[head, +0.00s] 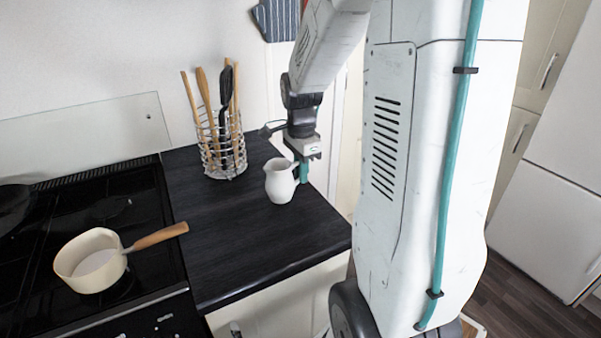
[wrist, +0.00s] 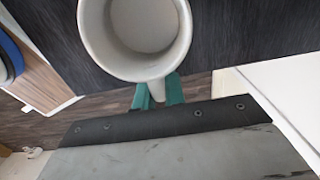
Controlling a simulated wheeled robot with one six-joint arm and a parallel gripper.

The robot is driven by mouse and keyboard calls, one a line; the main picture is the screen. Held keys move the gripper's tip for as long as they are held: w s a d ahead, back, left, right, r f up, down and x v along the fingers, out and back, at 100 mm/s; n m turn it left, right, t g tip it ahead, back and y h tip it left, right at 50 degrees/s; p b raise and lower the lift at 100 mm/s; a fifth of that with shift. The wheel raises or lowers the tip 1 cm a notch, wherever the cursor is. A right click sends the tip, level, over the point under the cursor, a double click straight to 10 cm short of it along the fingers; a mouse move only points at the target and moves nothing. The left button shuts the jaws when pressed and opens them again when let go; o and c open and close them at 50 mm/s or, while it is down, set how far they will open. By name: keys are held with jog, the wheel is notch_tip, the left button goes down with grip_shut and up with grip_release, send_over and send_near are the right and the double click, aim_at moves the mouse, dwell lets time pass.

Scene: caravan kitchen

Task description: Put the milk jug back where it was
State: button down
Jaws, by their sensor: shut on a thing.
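The white milk jug (head: 280,181) is upright on the dark countertop (head: 240,240), near its right edge, in the head view. My gripper (head: 302,172) is at the jug's right side, pointing down, with its teal fingers shut on the jug's handle. In the wrist view the jug (wrist: 95,35) shows from above with its open mouth, and it looks empty. The teal fingertips (wrist: 158,95) show just below the jug's rim there; the handle between them is mostly hidden. I cannot tell whether the jug's base fully touches the counter.
A wire utensil holder (head: 224,158) with wooden and black utensils stands behind the jug to the left. A cream saucepan (head: 92,262) sits on the black hob (head: 150,220), its wooden handle reaching over the counter. The counter in front of the jug is clear.

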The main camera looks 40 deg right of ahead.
jog(key=shift+f, duration=0.35)
jog(key=shift+f, duration=0.15)
jog(key=c, duration=1.5)
grip_release()
notch_tip(320, 180, up, 12)
jog(key=shift+s+a+r+n+t, duration=0.1)
jog(key=shift+s+a+n+t, duration=0.1)
jog(key=shift+s+a+n, duration=3.05)
jog(key=shift+s+a+r+n+t, duration=0.1)
jog(key=shift+s+a+n+t, duration=0.1)
jog(key=shift+s+a+n, duration=3)
jog(key=shift+s+a+n+t, duration=0.2)
jog(key=shift+s+a+n, duration=2.3)
jog(key=shift+a+n, duration=1.45)
